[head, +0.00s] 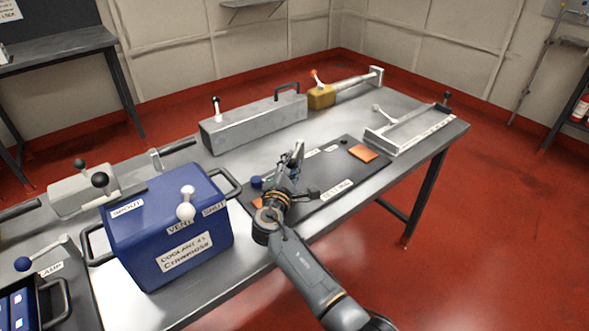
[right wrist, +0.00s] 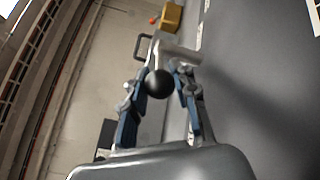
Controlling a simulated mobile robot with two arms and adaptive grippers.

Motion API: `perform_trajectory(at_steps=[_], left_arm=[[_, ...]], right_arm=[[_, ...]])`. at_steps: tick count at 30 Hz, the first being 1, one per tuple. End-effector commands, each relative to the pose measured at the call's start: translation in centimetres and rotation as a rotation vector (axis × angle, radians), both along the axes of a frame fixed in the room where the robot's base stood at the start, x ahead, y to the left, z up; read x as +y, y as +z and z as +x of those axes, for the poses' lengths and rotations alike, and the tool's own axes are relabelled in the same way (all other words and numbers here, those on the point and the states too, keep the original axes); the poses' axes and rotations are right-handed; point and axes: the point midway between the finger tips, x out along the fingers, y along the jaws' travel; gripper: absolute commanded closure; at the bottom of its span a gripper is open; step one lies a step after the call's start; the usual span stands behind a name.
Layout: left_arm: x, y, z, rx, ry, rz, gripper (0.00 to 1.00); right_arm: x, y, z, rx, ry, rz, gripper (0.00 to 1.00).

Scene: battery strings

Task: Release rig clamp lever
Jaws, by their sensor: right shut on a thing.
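My right gripper (head: 290,172) is over the dark mat (head: 325,195) on the bench. In the right wrist view, its blue-lined fingers (right wrist: 160,88) are shut on a black ball knob (right wrist: 159,83), which sits between them. A pale metal piece (right wrist: 178,50) shows just beyond the knob; I take it to be part of the rig clamp lever. In the head view, a metal upright (head: 298,150) stands at the fingers, and the gripper hides the knob and much of the lever. My left gripper is not in view.
A blue coolant box (head: 165,245) with handles stands left of my right arm. A long grey case (head: 255,122) and a yellow block (head: 321,97) stand behind the mat. A metal frame (head: 408,135) is at the right end. Orange plate (head: 363,153) lies on the mat.

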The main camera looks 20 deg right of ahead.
Motion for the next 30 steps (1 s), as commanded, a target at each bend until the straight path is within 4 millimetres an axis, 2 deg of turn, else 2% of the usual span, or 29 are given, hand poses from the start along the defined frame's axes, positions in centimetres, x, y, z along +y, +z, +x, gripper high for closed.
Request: perform_trajectory(at_steps=[1, 12, 13, 16, 26, 30], left_arm=[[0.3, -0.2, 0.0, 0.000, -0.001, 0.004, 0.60], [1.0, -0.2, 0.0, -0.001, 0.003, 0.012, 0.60], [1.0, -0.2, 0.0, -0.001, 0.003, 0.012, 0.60], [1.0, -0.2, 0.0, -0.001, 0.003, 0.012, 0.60], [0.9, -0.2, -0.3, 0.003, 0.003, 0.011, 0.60], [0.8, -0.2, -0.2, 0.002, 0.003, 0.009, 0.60]], right_arm=[[0.1, -0.5, -0.1, 0.008, -0.006, 0.002, 1.00], [0.1, -0.5, -0.1, 0.009, -0.010, 0.001, 1.00], [0.1, -0.5, -0.1, 0.009, -0.010, 0.001, 0.69], [0.1, -0.4, -0.1, 0.008, -0.009, 0.002, 0.49], [0.1, -0.2, -0.1, 0.003, -0.009, 0.001, 0.49], [0.8, -0.3, -1.3, 0.004, -0.006, 0.002, 0.49]])
